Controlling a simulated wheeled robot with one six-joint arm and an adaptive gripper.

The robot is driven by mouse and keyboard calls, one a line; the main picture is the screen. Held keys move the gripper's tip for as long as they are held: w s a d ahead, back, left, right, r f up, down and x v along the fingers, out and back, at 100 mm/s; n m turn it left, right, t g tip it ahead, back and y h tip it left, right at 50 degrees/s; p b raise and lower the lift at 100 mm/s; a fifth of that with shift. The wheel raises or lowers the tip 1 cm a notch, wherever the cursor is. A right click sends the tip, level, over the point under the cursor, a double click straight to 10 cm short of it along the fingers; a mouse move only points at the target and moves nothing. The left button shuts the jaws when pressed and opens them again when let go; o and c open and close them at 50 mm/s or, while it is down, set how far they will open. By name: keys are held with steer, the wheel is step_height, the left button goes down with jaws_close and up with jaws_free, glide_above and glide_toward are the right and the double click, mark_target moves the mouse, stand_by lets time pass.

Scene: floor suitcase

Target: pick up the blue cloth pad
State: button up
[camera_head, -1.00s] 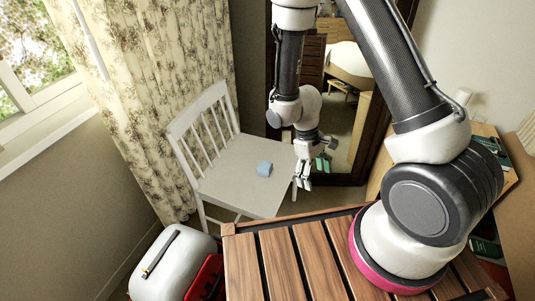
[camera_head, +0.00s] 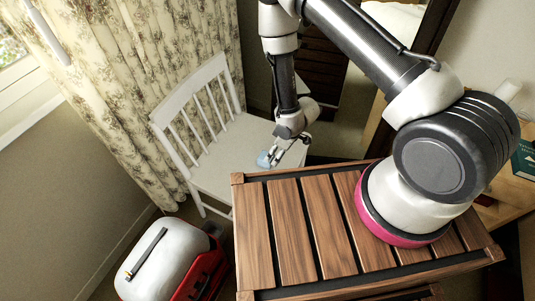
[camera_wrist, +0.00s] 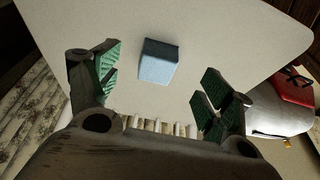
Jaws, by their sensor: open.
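The blue cloth pad (camera_head: 264,160) lies on the seat of the white chair (camera_head: 215,160). In the wrist view the pad (camera_wrist: 158,63) is a small light-blue block with a darker side, alone on the pale seat (camera_wrist: 220,45). My gripper (camera_head: 283,156) is over the seat, close beside the pad, and partly covers it in the head view. In the wrist view its green-padded fingers (camera_wrist: 158,85) are spread wide, with the pad between and beyond them. Nothing is held. I cannot tell the exact height of the fingers above the seat.
The chair's slatted back (camera_head: 190,112) rises behind the seat at the left. A slatted wooden top (camera_head: 290,230) is in front of the chair. A white and red suitcase (camera_head: 165,265) stands at lower left. Floral curtains (camera_head: 120,75) hang behind the chair.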

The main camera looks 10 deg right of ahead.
mark_target(261, 162)
steer(key=a+f, duration=0.1)
steer(key=f, duration=0.1)
steer(key=w+a+f, duration=0.1)
steer(key=f, duration=0.1)
steer(key=w+a+f, duration=0.1)
steer(key=a+f, duration=0.1)
steer(key=shift+w+f, duration=0.15)
steer(key=shift+f, duration=0.1)
steer(key=shift+t, duration=0.3)
steer(key=shift+c, duration=0.4)
steer(key=c, duration=1)
